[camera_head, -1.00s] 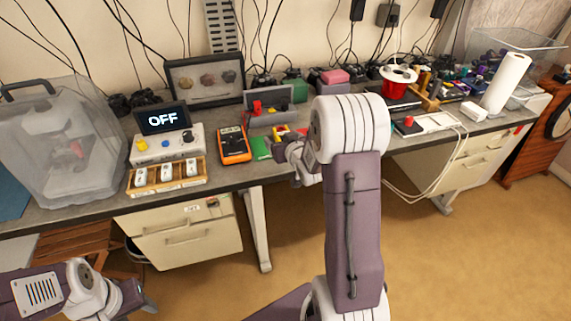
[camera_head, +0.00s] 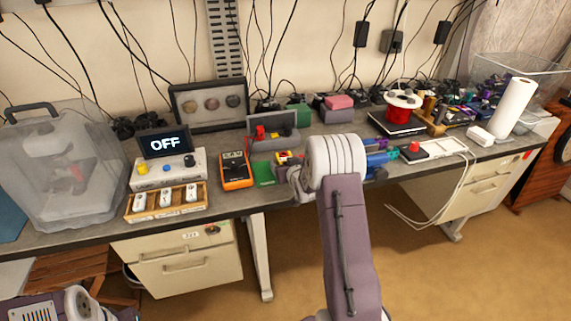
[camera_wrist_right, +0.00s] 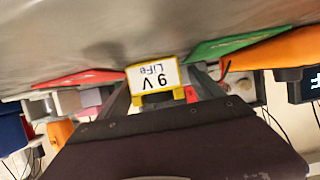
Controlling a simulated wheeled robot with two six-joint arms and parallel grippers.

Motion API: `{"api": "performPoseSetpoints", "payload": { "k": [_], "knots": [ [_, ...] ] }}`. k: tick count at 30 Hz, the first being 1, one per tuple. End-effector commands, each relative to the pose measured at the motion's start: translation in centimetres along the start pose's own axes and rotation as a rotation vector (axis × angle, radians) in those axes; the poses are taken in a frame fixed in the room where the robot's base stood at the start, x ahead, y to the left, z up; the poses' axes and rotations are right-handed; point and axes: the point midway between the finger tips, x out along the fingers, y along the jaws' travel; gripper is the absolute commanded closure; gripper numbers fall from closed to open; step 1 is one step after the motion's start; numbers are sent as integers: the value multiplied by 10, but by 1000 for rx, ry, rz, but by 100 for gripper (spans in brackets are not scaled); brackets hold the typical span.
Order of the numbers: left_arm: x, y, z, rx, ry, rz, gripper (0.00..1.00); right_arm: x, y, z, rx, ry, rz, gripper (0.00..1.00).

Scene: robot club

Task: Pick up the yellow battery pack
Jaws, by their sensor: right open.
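The yellow battery pack (camera_wrist_right: 154,84) has a white label reading "9 V LiFe", upside down in the right wrist view. There it shows between the two fingers of my open right gripper (camera_wrist_right: 163,80); I cannot tell whether either finger touches it.
An orange multimeter (camera_head: 236,171) and a green flat piece (camera_head: 264,172) lie left of my right gripper. A grey holder (camera_head: 275,140) stands behind. Blue objects (camera_head: 381,158) and a red button box (camera_head: 414,151) are at the right. The bench (camera_head: 225,204) is crowded.

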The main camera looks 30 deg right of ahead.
Motion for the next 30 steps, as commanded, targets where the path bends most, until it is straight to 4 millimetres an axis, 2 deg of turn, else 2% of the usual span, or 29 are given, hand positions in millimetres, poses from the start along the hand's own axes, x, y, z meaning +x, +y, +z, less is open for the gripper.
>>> {"api": "performPoseSetpoints", "payload": {
  "k": [3,8,16,25,28,30],
  "knots": [
    [0,0,0,0,0,0,51,7,0,1,0,-1,0,24],
    [0,0,0,0,0,0,51,6,0,1,1,-1,0,24],
    [0,0,0,0,0,0,51,6,0,0,0,-1,0,99],
    [-1,0,0,0,0,0,51,5,0,-3,0,3,0,100],
    [-2,0,0,0,0,0,51,2,0,-13,-1,5,0,100],
    [-4,0,0,0,0,0,51,-4,0,-26,-1,8,0,100]
  ]
}}
